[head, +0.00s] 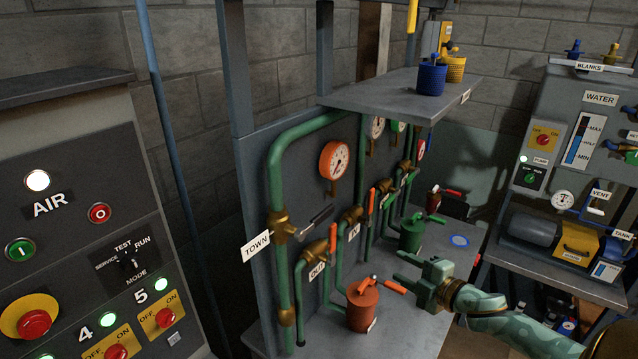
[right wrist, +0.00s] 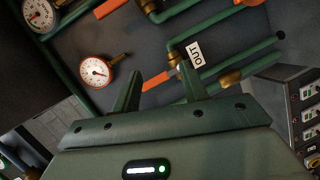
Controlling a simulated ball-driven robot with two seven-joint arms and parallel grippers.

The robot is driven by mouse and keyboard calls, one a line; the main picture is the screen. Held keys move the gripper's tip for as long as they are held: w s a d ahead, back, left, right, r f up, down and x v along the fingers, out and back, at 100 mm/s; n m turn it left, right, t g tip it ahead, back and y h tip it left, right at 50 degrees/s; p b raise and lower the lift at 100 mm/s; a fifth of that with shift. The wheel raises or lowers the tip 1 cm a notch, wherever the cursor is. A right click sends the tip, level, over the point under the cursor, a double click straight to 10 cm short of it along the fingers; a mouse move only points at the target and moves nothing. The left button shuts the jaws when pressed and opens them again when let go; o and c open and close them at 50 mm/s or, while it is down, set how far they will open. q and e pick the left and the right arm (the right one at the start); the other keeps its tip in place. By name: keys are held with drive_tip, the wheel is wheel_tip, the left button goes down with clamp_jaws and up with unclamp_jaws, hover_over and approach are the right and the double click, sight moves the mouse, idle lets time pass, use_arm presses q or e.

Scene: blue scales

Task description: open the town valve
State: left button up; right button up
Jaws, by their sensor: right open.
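The town valve (head: 280,226) is a brass body on the green upright pipe at the left of the panel, beside the white TOWN label (head: 256,246) in the head view. Its dark lever (head: 318,219) sticks out to the right, tilted upward. My right gripper (head: 402,270) is open and empty, to the right of and below that lever, clearly apart from it. In the right wrist view its two fingers (right wrist: 157,84) are spread, with an orange lever and the OUT label (right wrist: 195,54) beyond them. I cannot pick out the town valve there. My left gripper is not in view.
An orange-red canister (head: 362,308) stands on the bench below the panel, near my right gripper. A shelf (head: 380,98) with blue and yellow pots overhangs the panel. The AIR cabinet stands at left.

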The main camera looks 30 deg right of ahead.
sight(325, 217)
drive_tip(key=a+r+n+y, duration=0.55)
drive_tip(key=a+r, duration=0.35)
drive_tip(key=r, duration=0.3)
drive_tip(key=shift+n+t, duration=0.25)
drive_tip(key=shift+t, duration=0.15)
drive_tip(key=p+x, duration=0.1)
drive_tip(key=x, duration=0.4)
drive_tip(key=p+x, duration=0.1)
drive_tip(key=x, duration=0.4)
drive_tip(key=p+x, duration=0.1)
drive_tip(key=x, duration=0.4)
drive_tip(key=shift+w+d+p, duration=0.35)
drive_tip(key=shift+w+a+f, duration=0.15)
drive_tip(key=shift+w+a, duration=0.05)
drive_tip(key=shift+w, duration=0.25)
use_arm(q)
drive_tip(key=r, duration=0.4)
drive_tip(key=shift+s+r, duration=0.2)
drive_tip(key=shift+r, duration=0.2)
use_arm(e)
clamp_jaws()
